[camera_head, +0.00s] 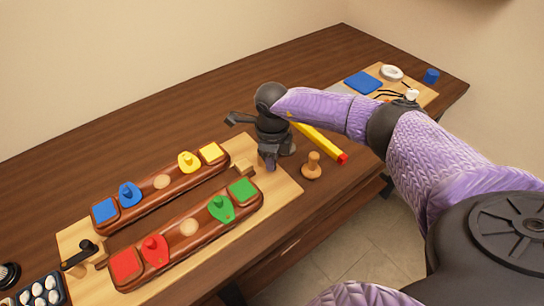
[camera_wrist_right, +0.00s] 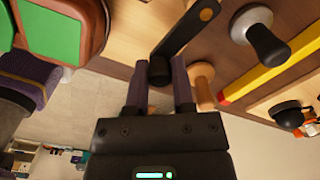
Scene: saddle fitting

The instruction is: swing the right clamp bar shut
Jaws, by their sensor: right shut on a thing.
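My right gripper (camera_head: 268,164) is low over the right end of the pale wooden board (camera_head: 285,199), next to a small wooden block (camera_head: 243,168). In the right wrist view its two fingers (camera_wrist_right: 160,85) are shut on the knobbed end of the black right clamp bar (camera_wrist_right: 183,35). The bar runs up and right from the fingers to an end with an orange dot. In the head view my gripper hides most of this bar. The left clamp (camera_head: 80,254), a black lever on a wooden block, is at the board's left end. My left gripper is not in view.
Two brown rails (camera_head: 165,195) with coloured pieces lie on the board. A wooden peg (camera_head: 312,167) and a yellow pencil (camera_head: 320,143) are right of my gripper. The wrist view shows a black-knobbed piece (camera_wrist_right: 265,40) nearby. A tray of white pieces (camera_head: 42,290) is front left.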

